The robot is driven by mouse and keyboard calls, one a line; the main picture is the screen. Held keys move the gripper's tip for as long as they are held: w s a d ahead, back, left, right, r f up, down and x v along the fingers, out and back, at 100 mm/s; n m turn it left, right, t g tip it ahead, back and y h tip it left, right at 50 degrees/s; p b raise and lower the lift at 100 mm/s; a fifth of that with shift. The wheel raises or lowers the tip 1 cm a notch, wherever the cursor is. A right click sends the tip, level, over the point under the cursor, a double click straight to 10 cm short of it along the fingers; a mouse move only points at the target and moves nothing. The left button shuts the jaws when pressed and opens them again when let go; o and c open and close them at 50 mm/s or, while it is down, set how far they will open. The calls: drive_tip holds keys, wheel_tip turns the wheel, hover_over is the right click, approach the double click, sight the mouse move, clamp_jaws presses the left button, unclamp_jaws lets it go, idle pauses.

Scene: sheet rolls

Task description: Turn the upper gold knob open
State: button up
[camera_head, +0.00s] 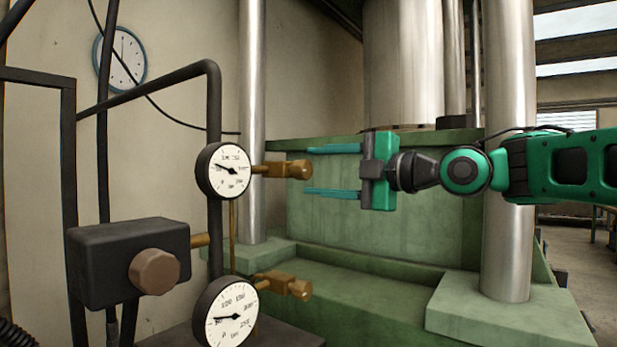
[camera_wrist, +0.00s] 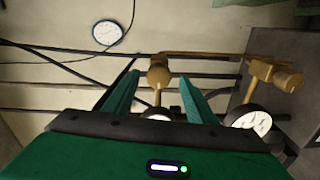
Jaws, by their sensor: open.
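The upper gold knob (camera_head: 298,169) sticks out to the right of the upper gauge (camera_head: 229,170) on a gold valve body. In the wrist view the same knob (camera_wrist: 158,74) shows centred between the fingertips. My gripper (camera_head: 308,171) comes in from the right with its jaws open, one teal finger above the knob's level and one below. It also shows in the wrist view (camera_wrist: 158,76). The fingertips are close to the knob's outer end; I cannot tell whether they overlap it in depth. Nothing is held between them.
A lower gold knob (camera_head: 299,289) sits beside a lower gauge (camera_head: 231,313). A black box with a brown knob (camera_head: 154,271) and dark pipes stand at left. A green press (camera_head: 390,235) with steel columns stands behind my gripper. A clock (camera_head: 120,60) hangs on the wall.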

drive_tip(key=v, duration=0.7)
drive_tip(key=shift+d+f, duration=0.1)
drive_tip(key=shift+d, duration=0.05)
